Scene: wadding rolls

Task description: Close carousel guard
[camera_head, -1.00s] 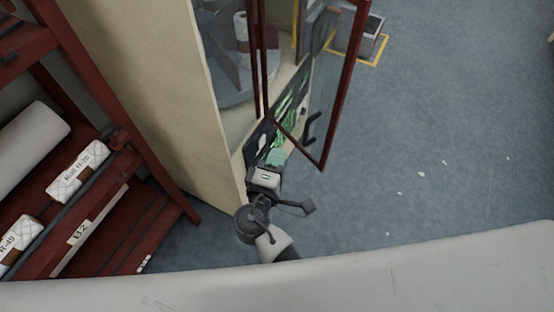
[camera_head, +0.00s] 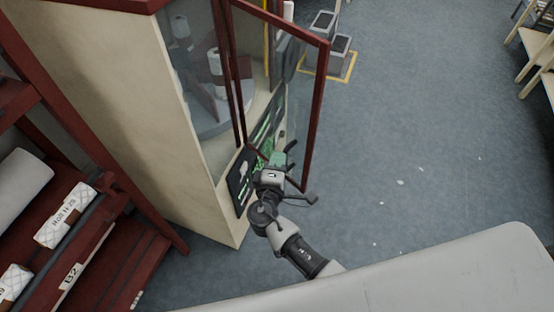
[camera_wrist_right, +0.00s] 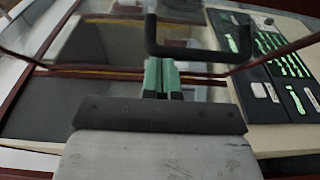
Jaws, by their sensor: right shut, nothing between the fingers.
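The carousel guard (camera_head: 318,110) is a clear panel in a dark red frame. It stands open, swung out from the pale cabinet. Its black bar handle (camera_wrist_right: 152,38) shows in the right wrist view, close ahead of my fingers; in the head view my gripper partly covers it. My right gripper (camera_head: 280,157), with green fingertips, is shut and empty at the lower part of the guard. In the wrist view the fingertips (camera_wrist_right: 160,76) are just below the handle bar; I cannot tell whether they touch the guard. My left gripper is not in view.
The cabinet (camera_head: 110,90) holds the carousel (camera_head: 222,110) behind glass. A dark panel with green markings (camera_head: 240,180) is at its lower front. A red rack with wadding rolls (camera_head: 66,215) stands at left. The floor (camera_head: 430,130) to the right is mostly clear.

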